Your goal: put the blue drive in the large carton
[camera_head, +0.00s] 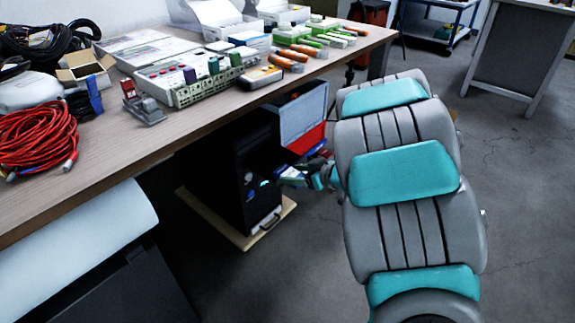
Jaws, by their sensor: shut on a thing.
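My gripper (311,173) is low at the right of the table's front edge, beside a black computer tower (233,178). It is shut on a small blue and pale thing, seemingly the blue drive (290,177), close to the tower's front. My own arm and fingers partly hide the grip. A small open carton (86,72) stands on the table at the left. I cannot tell which box is the large carton; a white box with an open lid (207,14) stands at the table's back.
The wooden table (125,160) carries red cable (38,135), a socket panel (190,87) and several orange and green handled items. A white, blue and red container (303,118) is behind the tower. The grey floor (515,190) at the right is clear.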

